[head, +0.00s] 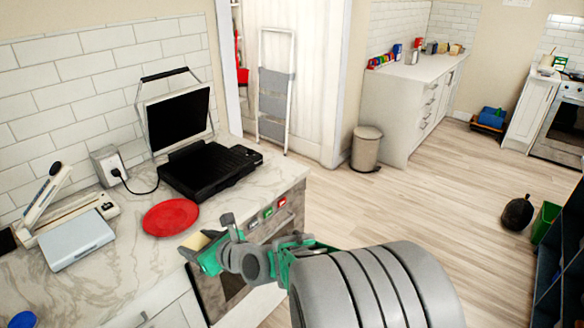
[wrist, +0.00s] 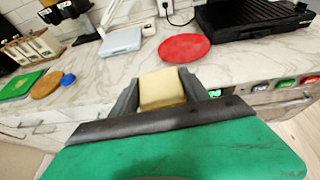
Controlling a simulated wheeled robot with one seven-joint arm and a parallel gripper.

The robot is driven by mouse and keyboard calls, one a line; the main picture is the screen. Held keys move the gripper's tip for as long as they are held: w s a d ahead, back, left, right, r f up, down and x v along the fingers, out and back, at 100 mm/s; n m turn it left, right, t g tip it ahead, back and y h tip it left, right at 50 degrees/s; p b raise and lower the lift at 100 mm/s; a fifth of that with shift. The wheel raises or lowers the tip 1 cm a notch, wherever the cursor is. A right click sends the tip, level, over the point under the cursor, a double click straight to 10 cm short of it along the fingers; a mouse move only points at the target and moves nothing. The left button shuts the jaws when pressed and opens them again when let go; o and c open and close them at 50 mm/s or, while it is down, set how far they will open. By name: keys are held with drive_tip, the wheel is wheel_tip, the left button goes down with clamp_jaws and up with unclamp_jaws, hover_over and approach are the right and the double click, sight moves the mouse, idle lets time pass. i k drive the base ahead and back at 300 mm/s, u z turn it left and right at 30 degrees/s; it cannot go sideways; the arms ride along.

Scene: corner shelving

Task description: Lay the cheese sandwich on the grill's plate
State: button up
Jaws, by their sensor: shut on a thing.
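My gripper (head: 208,252) is shut on the cheese sandwich (wrist: 162,90), a pale yellow block held between the two grey fingers in the wrist view. In the head view the sandwich (head: 196,242) shows as a small tan piece at the gripper's tip, near the counter's front edge. The black grill (head: 208,170) stands on the counter beyond a red plate, with its lid (head: 178,118) raised against the wall. Its dark plate is bare. The grill also shows at the upper right of the wrist view (wrist: 250,22). The sandwich is apart from the grill.
The red plate (head: 171,217) lies between my gripper and the grill. A white flat device (head: 75,240) is at the left, and a wall socket with a cord (head: 110,165) is behind. Marble counter (head: 120,270) is clear in front.

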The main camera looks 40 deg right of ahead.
sight(217, 163)
drive_tip(key=z, duration=0.25)
drive_tip(key=k, duration=0.5)
drive_tip(key=z, duration=0.95)
drive_tip(key=i, duration=1)
drive_tip(key=u, duration=0.95)
drive_tip(key=i, duration=0.7)
drive_tip(key=u, duration=1.05)
drive_tip(key=i, duration=0.2)
drive_tip(key=u, duration=0.2)
